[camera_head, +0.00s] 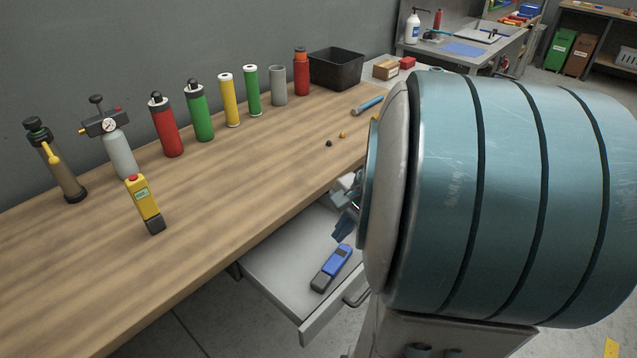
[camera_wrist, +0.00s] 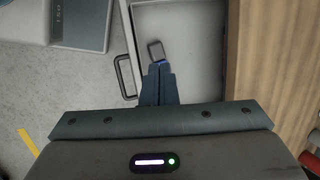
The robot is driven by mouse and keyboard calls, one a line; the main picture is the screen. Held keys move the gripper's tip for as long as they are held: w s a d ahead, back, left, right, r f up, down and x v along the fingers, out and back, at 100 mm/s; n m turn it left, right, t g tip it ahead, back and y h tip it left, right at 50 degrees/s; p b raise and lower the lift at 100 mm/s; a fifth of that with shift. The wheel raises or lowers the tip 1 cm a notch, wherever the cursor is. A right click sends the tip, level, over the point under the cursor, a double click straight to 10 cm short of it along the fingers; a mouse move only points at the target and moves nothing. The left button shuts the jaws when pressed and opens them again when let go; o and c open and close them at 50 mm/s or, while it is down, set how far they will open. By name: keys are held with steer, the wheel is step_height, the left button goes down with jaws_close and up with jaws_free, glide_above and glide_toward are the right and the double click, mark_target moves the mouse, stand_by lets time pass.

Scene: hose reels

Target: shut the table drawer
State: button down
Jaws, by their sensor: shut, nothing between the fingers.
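The table drawer (camera_head: 278,258) is pulled out from under the wooden tabletop (camera_head: 95,265). Its front panel (camera_head: 330,318) carries a bar handle (camera_head: 357,291), and the handle also shows in the wrist view (camera_wrist: 121,77). A blue and black handheld device (camera_head: 331,268) lies inside the drawer; in the wrist view its end (camera_wrist: 155,49) shows just past my fingertips. My gripper (camera_wrist: 159,68) is shut and empty, over the drawer's inside near the front panel. In the head view my gripper (camera_head: 346,222) is partly hidden behind my arm. I cannot tell its height above the drawer floor.
Several canisters, among them a red one (camera_head: 166,128), stand along the tabletop's back. A yellow meter (camera_head: 145,205) stands nearer, and a black bin (camera_head: 336,68) is at the far end. My arm hides much of the right side.

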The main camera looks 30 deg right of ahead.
steer(key=s+d+f+m+t+b, duration=0.35)
steer(key=d+f+m, duration=0.55)
steer(key=d, duration=0.3)
steer(key=s+d+f+m+t+b, duration=0.3)
steer(key=s+d+f+m+b, duration=0.15)
steer(key=d+f+m, duration=0.55)
steer(key=w+a+f+b, duration=0.1)
steer(key=w+f, duration=0.1)
steer(key=w, duration=0.3)
steer(key=w+a+f+n+b, duration=0.1)
steer(key=w+f, duration=0.2)
steer(key=w, duration=0.2)
steer(key=shift+w+a+f, duration=0.2)
steer(key=shift+w+a, duration=0.05)
steer(key=shift+w, duration=0.1)
steer(key=shift+w+g, duration=0.1)
steer(key=shift+g, duration=0.15)
